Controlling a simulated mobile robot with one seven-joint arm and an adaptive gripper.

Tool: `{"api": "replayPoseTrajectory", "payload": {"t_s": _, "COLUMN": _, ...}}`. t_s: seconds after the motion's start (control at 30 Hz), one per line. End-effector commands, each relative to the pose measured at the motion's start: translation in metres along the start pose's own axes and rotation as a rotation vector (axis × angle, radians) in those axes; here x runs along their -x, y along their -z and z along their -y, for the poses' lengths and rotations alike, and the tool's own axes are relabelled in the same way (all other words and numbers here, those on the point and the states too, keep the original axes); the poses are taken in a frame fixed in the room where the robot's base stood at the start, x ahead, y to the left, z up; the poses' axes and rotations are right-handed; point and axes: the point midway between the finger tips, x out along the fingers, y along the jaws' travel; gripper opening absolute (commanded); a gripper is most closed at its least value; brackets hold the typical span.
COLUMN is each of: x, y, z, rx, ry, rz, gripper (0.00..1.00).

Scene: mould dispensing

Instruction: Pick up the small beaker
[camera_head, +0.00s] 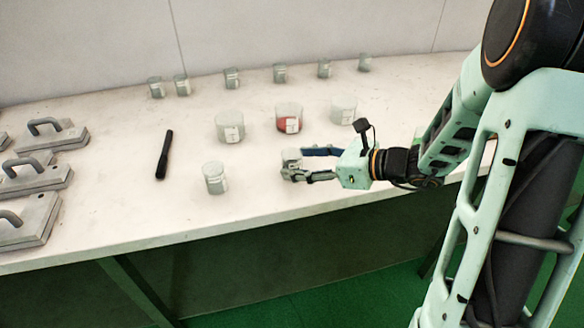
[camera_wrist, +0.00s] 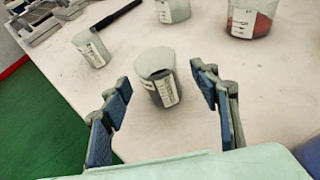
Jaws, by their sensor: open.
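A small clear beaker with a white label and dark marks (camera_wrist: 158,76) stands upright on the table, between and slightly beyond the fingertips of my gripper (camera_wrist: 158,88) in the wrist view. The fingers are spread, with a gap to the beaker on each side. In the head view the same beaker (camera_head: 291,157) is partly hidden by my gripper (camera_head: 308,164), which reaches in low from the right. A second small labelled beaker (camera_head: 214,178) stands to the left; it also shows in the wrist view (camera_wrist: 90,48).
Three larger beakers stand behind: one clear (camera_head: 229,125), one with red contents (camera_head: 289,117), one pale (camera_head: 343,109). Several small jars (camera_head: 232,77) line the back. A black stick (camera_head: 164,156) and grey moulds with handles (camera_head: 36,175) lie left. The table's front edge (camera_head: 190,233) is near.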

Motion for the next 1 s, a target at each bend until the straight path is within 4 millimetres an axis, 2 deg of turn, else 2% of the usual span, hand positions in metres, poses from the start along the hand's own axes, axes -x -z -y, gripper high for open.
{"api": "replayPoseTrajectory", "payload": {"t_s": 0.1, "x": -0.019, "y": 0.001, "z": -0.001, "rx": 0.001, "ry": -0.002, "rz": 0.000, "gripper": 0.56}}
{"api": "replayPoseTrajectory", "payload": {"t_s": 0.2, "x": -0.027, "y": 0.001, "z": -0.001, "rx": 0.001, "ry": -0.001, "rz": 0.000, "gripper": 0.56}}
{"api": "replayPoseTrajectory", "payload": {"t_s": 0.47, "x": -0.028, "y": 0.000, "z": -0.001, "rx": 0.000, "ry": 0.000, "rz": 0.000, "gripper": 0.56}}
{"api": "replayPoseTrajectory", "payload": {"t_s": 0.87, "x": -0.028, "y": 0.000, "z": -0.001, "rx": 0.000, "ry": 0.000, "rz": 0.000, "gripper": 0.12}}
{"api": "replayPoseTrajectory", "payload": {"t_s": 1.0, "x": -0.028, "y": 0.000, "z": -0.001, "rx": 0.000, "ry": 0.001, "rz": 0.000, "gripper": 0.09}}
